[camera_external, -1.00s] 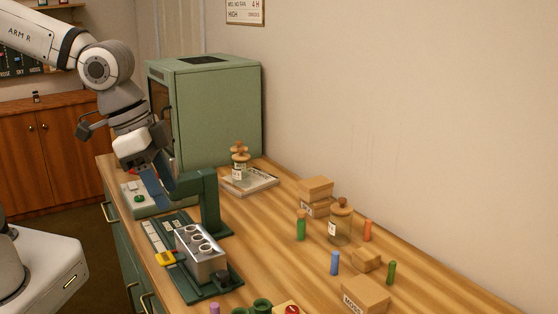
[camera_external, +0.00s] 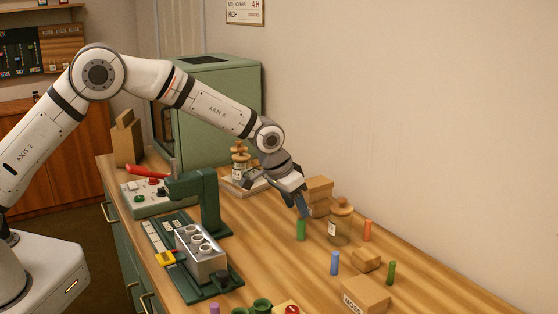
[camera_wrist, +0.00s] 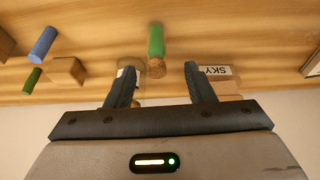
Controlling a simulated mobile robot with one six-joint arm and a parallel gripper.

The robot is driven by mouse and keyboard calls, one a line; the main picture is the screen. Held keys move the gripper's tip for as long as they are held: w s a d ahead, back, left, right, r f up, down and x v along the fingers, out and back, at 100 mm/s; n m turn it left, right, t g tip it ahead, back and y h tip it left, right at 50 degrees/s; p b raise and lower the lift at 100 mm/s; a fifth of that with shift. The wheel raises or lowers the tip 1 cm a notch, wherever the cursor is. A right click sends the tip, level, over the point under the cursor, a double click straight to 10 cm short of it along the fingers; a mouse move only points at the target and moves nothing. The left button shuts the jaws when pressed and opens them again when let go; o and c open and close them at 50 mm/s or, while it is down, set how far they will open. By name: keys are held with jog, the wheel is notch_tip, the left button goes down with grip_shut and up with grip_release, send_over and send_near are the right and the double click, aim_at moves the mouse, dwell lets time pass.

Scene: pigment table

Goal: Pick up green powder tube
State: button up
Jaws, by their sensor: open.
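The green powder tube (camera_external: 301,230) stands upright on the wooden table, left of a corked glass jar (camera_external: 340,228). In the wrist view the green tube (camera_wrist: 156,40) shows its cork end toward my gripper, between the lines of the two fingers. My gripper (camera_external: 304,209) is just above the tube's top, pointing down, and hides its cork in the external view. In the wrist view my gripper's fingers (camera_wrist: 162,75) are apart with nothing held between them. A second, darker green tube (camera_external: 391,272) stands farther right; it also shows in the wrist view (camera_wrist: 32,80).
A blue tube (camera_external: 335,263), an orange tube (camera_external: 367,231) and a small wooden block (camera_external: 367,260) are to the right. A cardboard box (camera_external: 319,190) is close behind my gripper. A MOSS box (camera_external: 365,294) is at the front. A metal tube rack (camera_external: 203,262) is left.

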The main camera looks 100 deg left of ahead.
aim_at(304, 225)
jog(key=x, duration=0.2)
jog(key=p+x, duration=0.1)
jog(key=x, duration=0.1)
jog(key=p+x, duration=0.1)
jog(key=x, duration=0.2)
jog(key=shift+w+d+f, duration=0.1)
jog(key=shift+d+f, duration=0.05)
jog(key=shift+d, duration=0.1)
